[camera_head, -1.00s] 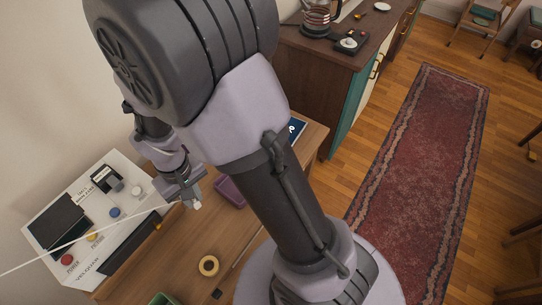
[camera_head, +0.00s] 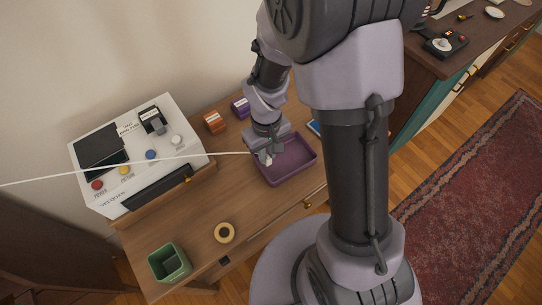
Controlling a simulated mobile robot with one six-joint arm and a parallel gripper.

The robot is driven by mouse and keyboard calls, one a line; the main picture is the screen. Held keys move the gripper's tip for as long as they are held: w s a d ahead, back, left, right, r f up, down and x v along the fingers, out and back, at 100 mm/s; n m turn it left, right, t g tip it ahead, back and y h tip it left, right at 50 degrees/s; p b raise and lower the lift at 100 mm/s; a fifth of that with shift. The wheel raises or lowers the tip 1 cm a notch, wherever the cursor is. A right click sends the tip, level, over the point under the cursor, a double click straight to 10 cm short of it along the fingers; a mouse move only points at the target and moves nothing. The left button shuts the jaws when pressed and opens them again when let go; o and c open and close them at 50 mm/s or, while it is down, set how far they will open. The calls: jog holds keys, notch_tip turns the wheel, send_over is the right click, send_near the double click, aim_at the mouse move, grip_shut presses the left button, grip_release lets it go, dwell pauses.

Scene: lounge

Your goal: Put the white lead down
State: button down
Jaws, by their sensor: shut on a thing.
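The white lead (camera_head: 130,168) runs as a taut line from the left edge of the picture, across the front of the white panel, to my gripper. My gripper (camera_head: 268,160) is shut on the lead's end, over the left part of the purple tray (camera_head: 302,176). A small white piece, the end of the lead, shows at the fingertips. I cannot tell whether it touches the tray floor.
The white panel (camera_head: 190,160) with coloured knobs stands at the left of the wooden desk (camera_head: 190,245). An orange box (camera_head: 214,122) and a purple box (camera_head: 240,107) stand behind. A tape roll (camera_head: 224,232) and a green bin (camera_head: 170,263) are in front. Bare desk lies between.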

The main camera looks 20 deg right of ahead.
jog(key=shift+w+d, duration=0.25)
jog(key=shift+d, duration=0.1)
jog(key=f+b, duration=0.1)
jog(key=f, duration=0.1)
jog(key=f+b, duration=0.1)
jog(key=f, duration=0.1)
jog(key=shift+w+d+b, duration=0.2)
jog(key=shift+d+b, duration=0.1)
jog(key=shift+r, duration=0.2)
jog(key=shift+f, duration=0.15)
jog(key=c, duration=1.3)
grip_release()
jog(key=shift+c, duration=0.2)
